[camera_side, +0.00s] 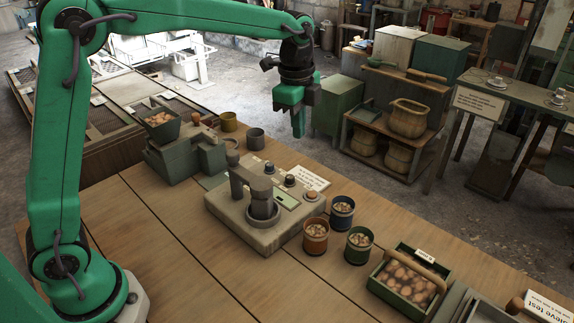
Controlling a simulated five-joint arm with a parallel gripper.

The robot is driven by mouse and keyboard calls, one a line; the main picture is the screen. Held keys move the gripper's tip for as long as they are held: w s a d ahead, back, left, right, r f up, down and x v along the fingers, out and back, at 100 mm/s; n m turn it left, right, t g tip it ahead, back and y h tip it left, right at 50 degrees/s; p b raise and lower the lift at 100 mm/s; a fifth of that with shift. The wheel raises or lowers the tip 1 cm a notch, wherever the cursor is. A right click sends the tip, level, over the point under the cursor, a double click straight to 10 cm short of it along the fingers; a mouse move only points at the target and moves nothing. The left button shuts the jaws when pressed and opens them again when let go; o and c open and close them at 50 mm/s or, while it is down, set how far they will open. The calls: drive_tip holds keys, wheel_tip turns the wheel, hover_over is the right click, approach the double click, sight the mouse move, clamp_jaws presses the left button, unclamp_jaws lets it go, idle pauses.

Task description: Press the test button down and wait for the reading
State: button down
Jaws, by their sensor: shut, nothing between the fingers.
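A beige testing device (235,218) stands on the wooden table, with a grey post and a round cup (263,209) on its top. Several small round knobs or buttons sit along its back right side: a dark one (290,180) and a tan one (312,195) are among them. I cannot tell for sure which is the test button. A small greenish panel (286,200) is on the top; any reading is too small to make out. My green gripper (298,134) points down, shut and empty, in the air above and behind the device in the picture, apart from the buttons.
An orange cup (315,238), a blue cup (342,212) and a green cup (358,245) stand right of the device, all filled. A green crate of brown items (408,283) is farther right. A green machine with a hopper (160,122) stands left. Bare tabletop lies in front.

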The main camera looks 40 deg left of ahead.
sight(311, 194)
drive_tip(key=w+f, duration=0.1)
drive_tip(key=w+d+f+m, duration=0.2)
drive_tip(key=shift+w+f+g, duration=0.2)
drive_tip(key=shift+w+g, duration=0.05)
drive_tip(key=shift+g, duration=0.15)
drive_tip(key=shift+f, duration=0.15)
wheel_tip(311, 194, down, 14)
drive_tip(key=shift+r, duration=0.15)
idle(0.8)
drive_tip(key=shift+s+f, duration=0.1)
drive_tip(key=shift+f, duration=1)
wheel_tip(311, 194, up, 15)
drive_tip(key=shift+w, duration=0.3)
